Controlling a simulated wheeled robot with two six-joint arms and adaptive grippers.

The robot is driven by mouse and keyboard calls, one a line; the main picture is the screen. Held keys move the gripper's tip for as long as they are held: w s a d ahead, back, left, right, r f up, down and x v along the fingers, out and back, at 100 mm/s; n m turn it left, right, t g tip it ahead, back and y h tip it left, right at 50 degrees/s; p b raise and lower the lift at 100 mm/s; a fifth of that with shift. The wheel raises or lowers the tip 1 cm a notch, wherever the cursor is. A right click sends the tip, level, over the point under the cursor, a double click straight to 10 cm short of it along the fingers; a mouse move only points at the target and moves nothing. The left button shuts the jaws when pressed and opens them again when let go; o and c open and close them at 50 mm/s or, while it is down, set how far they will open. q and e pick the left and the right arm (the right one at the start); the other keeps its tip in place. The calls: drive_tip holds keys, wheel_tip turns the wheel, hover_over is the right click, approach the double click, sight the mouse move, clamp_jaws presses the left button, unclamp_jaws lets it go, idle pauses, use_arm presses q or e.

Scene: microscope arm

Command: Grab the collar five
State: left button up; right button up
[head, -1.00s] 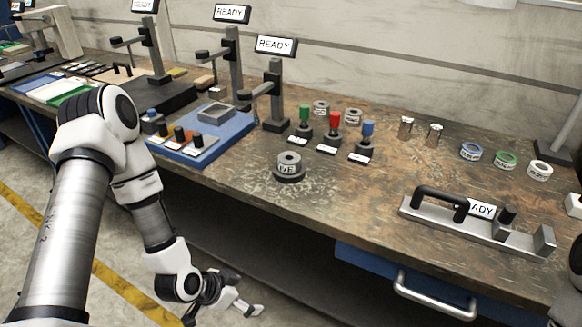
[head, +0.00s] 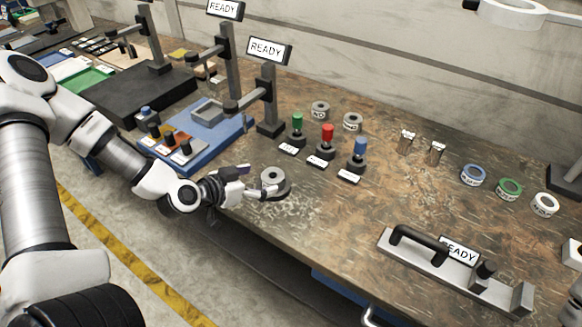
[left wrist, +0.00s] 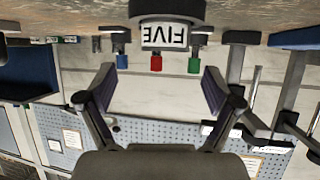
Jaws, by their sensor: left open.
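The collar five (head: 273,176) is a grey ring on a dark round base near the front edge of the bench. In the left wrist view, which is upside down, its white label reading FIVE (left wrist: 164,36) shows at the top centre. My left gripper (head: 256,183) is open beside the collar, its fingers reaching toward it from the left. In the left wrist view the two fingers (left wrist: 157,84) are spread wide, with the collar ahead of them and nothing held. The far side of the collar is hidden.
Green, red and blue knobbed tools (head: 327,140) stand behind the collar. Two more grey collars (head: 352,121) are farther back. A blue tray (head: 205,145) lies left, below a READY stand (head: 268,95). A metal fixture (head: 430,262) lies right. The bench between is clear.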

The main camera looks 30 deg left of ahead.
sight(276, 176)
use_arm(q)
drive_tip(key=shift+a+f+b, duration=0.1)
drive_tip(key=shift+f+b, duration=0.25)
drive_tip(key=shift+w+f+b, duration=0.1)
drive_tip(key=shift+w+b, duration=0.15)
drive_tip(key=shift+b, duration=0.1)
drive_tip(key=x, duration=0.2)
drive_tip(key=b+x, duration=0.1)
drive_tip(key=x, duration=0.1)
drive_tip(key=shift+w+a+f, duration=0.1)
drive_tip(key=shift+w+f, duration=0.2)
drive_tip(key=shift+f, duration=0.05)
drive_tip(key=shift+w+f, duration=0.1)
drive_tip(key=shift+w, duration=0.3)
use_arm(e)
drive_tip(key=shift+s+a+f, duration=0.1)
drive_tip(key=shift+s+f, duration=0.1)
drive_tip(key=shift+f, duration=0.4)
drive_tip(key=shift+s+f, duration=0.2)
drive_tip(key=shift+f, duration=0.4)
use_arm(q)
drive_tip(key=shift+c, duration=0.2)
clamp_jaws()
